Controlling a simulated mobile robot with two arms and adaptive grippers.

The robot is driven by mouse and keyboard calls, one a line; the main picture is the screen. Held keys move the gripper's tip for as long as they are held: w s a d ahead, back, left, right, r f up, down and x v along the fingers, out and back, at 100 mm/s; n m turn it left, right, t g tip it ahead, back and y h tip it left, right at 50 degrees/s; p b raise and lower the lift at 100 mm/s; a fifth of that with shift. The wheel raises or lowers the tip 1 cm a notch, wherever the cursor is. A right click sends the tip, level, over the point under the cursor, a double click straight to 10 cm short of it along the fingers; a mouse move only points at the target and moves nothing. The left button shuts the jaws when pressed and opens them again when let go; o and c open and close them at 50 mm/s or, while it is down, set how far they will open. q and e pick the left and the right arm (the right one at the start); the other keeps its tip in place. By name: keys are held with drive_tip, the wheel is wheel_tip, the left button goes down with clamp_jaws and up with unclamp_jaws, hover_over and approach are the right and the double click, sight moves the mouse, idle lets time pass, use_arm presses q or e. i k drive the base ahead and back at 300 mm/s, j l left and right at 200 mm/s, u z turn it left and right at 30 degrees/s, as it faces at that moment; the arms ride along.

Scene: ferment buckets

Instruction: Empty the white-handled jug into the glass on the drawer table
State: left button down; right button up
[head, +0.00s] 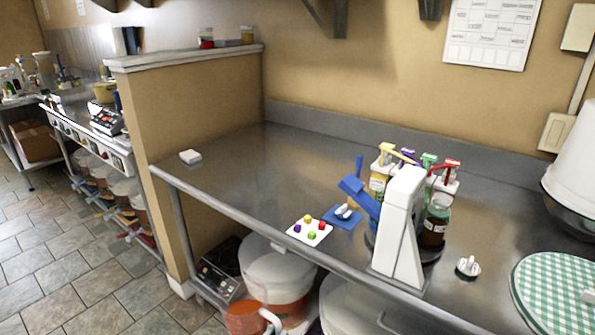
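An orange-red vessel with a white curved handle (245,319) shows at the bottom edge, below the steel counter; it may be the jug. Its lower part is cut off and its contents cannot be seen. No drinking glass can be made out clearly. A steel bench with a row of knobs or pulls on its front (85,138) stands at the far left; I cannot tell whether it is the drawer table. Neither of my grippers is in view.
The steel counter (235,165) carries a white stand with a blue part (400,225), a dark jar (435,224), a small white tray of coloured pieces (310,231) and a green checked round cloth (555,290). Lidded buckets (278,275) stand beneath. The tiled floor (80,265) at left is clear.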

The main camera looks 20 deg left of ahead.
sight(267, 185)
drive_tip(key=j+z, duration=0.25)
drive_tip(key=z, duration=0.15)
drive_tip(key=j+z, duration=0.25)
drive_tip(key=z, duration=0.15)
drive_tip(key=k+j+z, duration=0.1)
drive_tip(key=z, duration=0.3)
drive_tip(key=k+j+z, duration=0.25)
drive_tip(key=j, duration=0.25)
drive_tip(key=k+j+z, duration=0.2)
drive_tip(key=j, duration=0.2)
drive_tip(key=k+j+z, duration=0.4)
drive_tip(key=k+j, duration=1.65)
